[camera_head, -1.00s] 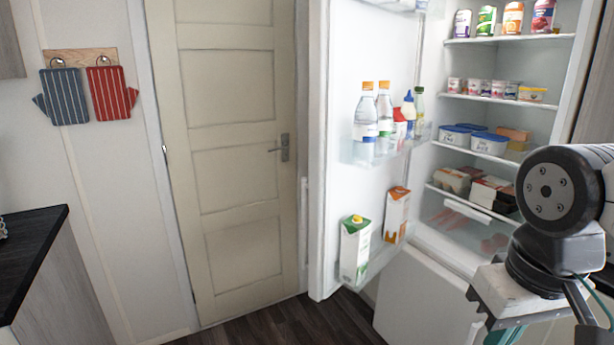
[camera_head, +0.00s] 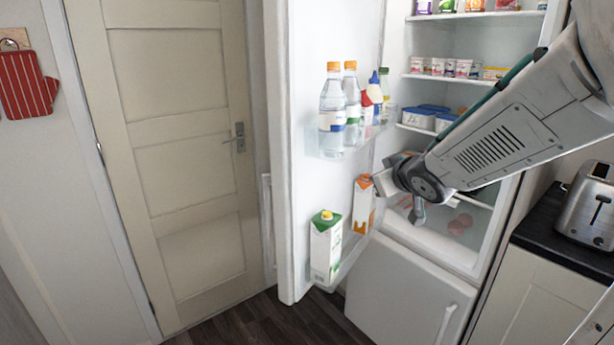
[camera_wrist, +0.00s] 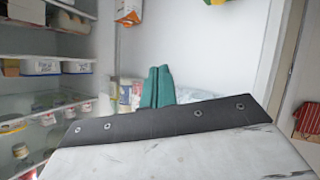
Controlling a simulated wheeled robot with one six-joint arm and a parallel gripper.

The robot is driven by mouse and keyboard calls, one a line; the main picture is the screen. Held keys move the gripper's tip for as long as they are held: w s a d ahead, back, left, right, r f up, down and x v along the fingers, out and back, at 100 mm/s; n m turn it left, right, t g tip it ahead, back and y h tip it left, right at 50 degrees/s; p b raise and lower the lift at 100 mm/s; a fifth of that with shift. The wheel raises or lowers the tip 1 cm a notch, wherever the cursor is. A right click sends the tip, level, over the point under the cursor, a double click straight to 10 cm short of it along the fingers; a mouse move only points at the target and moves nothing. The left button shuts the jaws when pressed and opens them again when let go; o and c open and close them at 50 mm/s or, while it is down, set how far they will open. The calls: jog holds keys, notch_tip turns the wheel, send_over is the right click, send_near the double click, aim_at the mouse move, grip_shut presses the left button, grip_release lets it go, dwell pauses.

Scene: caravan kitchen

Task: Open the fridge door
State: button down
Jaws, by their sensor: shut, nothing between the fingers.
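The white fridge door (camera_head: 305,70) stands wide open, its inner side facing me. Its shelves hold bottles (camera_head: 331,110), a green-and-white carton (camera_head: 325,245) and an orange carton (camera_head: 363,205). The fridge interior (camera_head: 455,55) shows to the right. My arm reaches in from the right across the fridge opening, its end close to the door's inner side by the orange carton. In the wrist view my gripper (camera_wrist: 158,87) is shut and empty, its teal fingers together before the door's inner side (camera_wrist: 190,45). Whether it touches the door cannot be told.
A closed cream room door (camera_head: 190,130) is behind and left of the fridge door. A lower white compartment door (camera_head: 400,295) is shut. A counter with a toaster (camera_head: 585,210) stands right. Dark floor (camera_head: 240,325) is clear below the fridge door.

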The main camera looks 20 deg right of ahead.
jog(key=w+f+n+t+y, duration=0.2)
jog(key=w+y, duration=0.1)
jog(key=y, duration=0.1)
jog(key=n+y, duration=0.3)
jog(key=y, duration=0.6)
send_near(305, 173)
jog(key=x, duration=0.6)
jog(key=shift+w+a+r, duration=0.1)
jog(key=shift+w+a, duration=0.15)
jog(key=shift+a, duration=0.15)
